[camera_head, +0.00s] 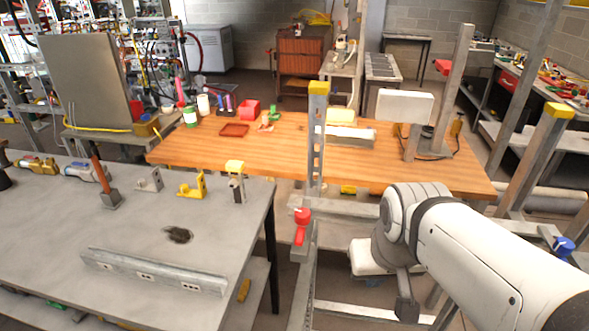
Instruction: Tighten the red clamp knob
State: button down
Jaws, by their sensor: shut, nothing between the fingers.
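The red clamp knob (302,215) sits upright on a red clamp body at the end of a grey metal rail, just right of the grey workbench. My white arm reaches in from the lower right. Its wrist is bent downward, to the right of the knob. My gripper (406,309) shows as a narrow dark grey piece hanging below the wrist, shut and empty. It is apart from the knob, lower and to its right. Part of the wrist is hidden behind my arm.
An upright post with a yellow cap (318,88) stands behind the knob. The grey workbench (150,225) holds a metal bracket strip and several small tools. A wooden table (240,150) stands behind. A blue knob (564,246) is at the far right.

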aim_at(303, 216)
jog(key=u, duration=0.15)
jog(key=i, duration=0.3)
jog(key=u, duration=0.3)
jog(key=k, duration=1.85)
jog(key=u, duration=0.7)
jog(key=i, duration=1)
jog(key=u, duration=0.05)
